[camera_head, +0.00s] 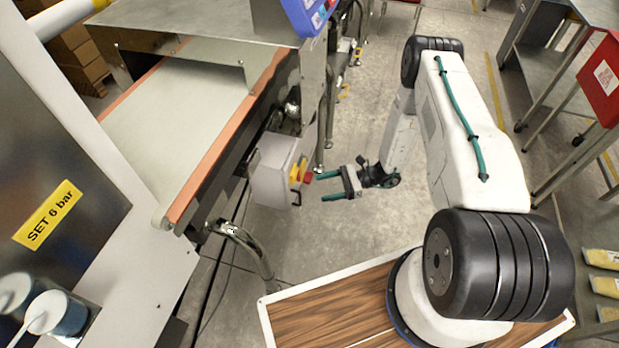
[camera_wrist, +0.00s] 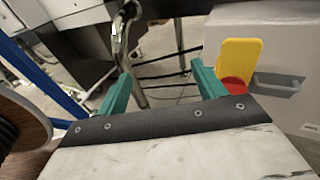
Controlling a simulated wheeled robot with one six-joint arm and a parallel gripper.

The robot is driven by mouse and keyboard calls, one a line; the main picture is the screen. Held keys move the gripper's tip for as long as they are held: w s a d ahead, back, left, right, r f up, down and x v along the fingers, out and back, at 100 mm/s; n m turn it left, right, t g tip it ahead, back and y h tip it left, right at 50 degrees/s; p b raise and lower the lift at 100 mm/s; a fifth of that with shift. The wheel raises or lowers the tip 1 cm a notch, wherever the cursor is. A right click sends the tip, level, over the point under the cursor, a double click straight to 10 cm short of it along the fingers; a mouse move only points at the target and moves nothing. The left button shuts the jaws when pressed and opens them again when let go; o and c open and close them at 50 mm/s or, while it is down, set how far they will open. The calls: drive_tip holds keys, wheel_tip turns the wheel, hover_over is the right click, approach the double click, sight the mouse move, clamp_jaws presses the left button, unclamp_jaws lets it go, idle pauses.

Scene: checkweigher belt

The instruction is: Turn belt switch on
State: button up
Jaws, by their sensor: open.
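A light grey switch box (camera_head: 277,172) is fixed at the side of the conveyor. On its face are a yellow plate (camera_head: 296,170) with a red round part (camera_head: 308,177) and, below them, a dark lever (camera_head: 297,196). In the wrist view the yellow plate (camera_wrist: 238,62), partly hidden red part (camera_wrist: 232,87) and grey lever (camera_wrist: 277,83) lie right of my gripper (camera_wrist: 160,72). In the head view my gripper (camera_head: 325,186), with teal fingers, is open and empty, pointing left just right of the box and apart from it. The lever's on or off position cannot be told.
The conveyor belt (camera_head: 180,110) with orange edges runs beside the box. A curved metal leg (camera_head: 245,245) stands below it. A blue panel (camera_head: 308,14) is above at the back. The floor (camera_head: 300,232) under my gripper is clear.

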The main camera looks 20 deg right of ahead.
sight(310, 177)
drive_tip(key=w+d+f+m+t+h, duration=0.25)
drive_tip(key=w+f+m+t, duration=0.3)
drive_tip(key=f+t, duration=0.3)
drive_tip(key=shift+y, duration=0.25)
drive_tip(key=shift+w+d+x, duration=0.15)
drive_tip(key=shift+w+x, duration=0.05)
drive_tip(key=shift+x, duration=1.05)
drive_tip(key=shift+w+d+x, duration=0.15)
drive_tip(key=shift+w+x, duration=0.1)
drive_tip(key=shift+x, duration=1)
drive_tip(key=shift+w+d+x, duration=0.2)
drive_tip(key=shift+x, duration=1.1)
drive_tip(key=shift+r, duration=0.2)
drive_tip(key=c, duration=1.4)
